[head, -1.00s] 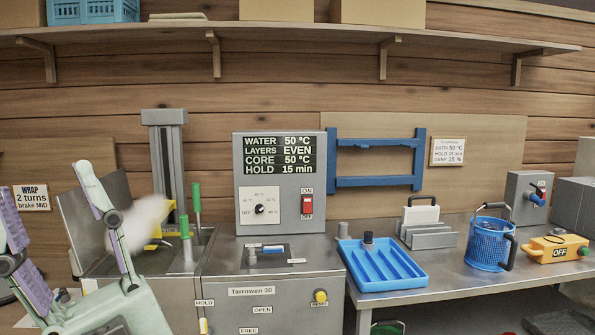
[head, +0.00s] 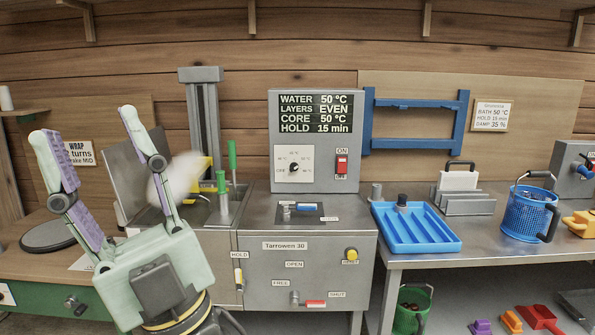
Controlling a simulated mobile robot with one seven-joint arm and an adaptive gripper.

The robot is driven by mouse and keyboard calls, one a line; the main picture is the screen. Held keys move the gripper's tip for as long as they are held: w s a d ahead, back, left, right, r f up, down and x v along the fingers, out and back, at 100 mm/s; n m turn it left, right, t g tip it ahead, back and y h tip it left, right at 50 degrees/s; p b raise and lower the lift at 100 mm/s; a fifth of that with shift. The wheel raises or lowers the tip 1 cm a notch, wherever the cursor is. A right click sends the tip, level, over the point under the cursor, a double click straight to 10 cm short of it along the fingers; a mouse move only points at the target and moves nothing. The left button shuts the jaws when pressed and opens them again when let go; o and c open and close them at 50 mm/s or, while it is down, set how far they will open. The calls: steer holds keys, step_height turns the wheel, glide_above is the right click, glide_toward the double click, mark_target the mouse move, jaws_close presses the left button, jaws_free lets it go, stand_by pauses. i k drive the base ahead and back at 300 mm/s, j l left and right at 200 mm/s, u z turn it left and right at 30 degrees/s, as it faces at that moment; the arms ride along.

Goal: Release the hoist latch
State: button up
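My gripper (head: 86,128) is at the left of the head view, its two long purple-padded fingers pointing up and spread wide apart, with nothing between them. A small lever with a yellow grip (head: 239,277) stands upright on the left front of the Tarrowen 30 machine (head: 262,256), just below the HOLD label (head: 239,254); it appears to be the hoist latch. The FREE label (head: 281,283) is to its right. My gripper is left of the lever and apart from it. The grey hoist column (head: 205,110) rises behind, with a yellow part and green-handled rods beside it.
A red-handled lever (head: 312,302) points toward SHUT on the machine's front. A yellow button (head: 351,254) is at right. The bench (head: 470,247) holds a blue tray (head: 415,247) and blue basket (head: 528,225). A green bucket (head: 411,310) stands below.

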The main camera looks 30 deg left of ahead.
mark_target(238, 274)
steer(key=u, duration=1.3)
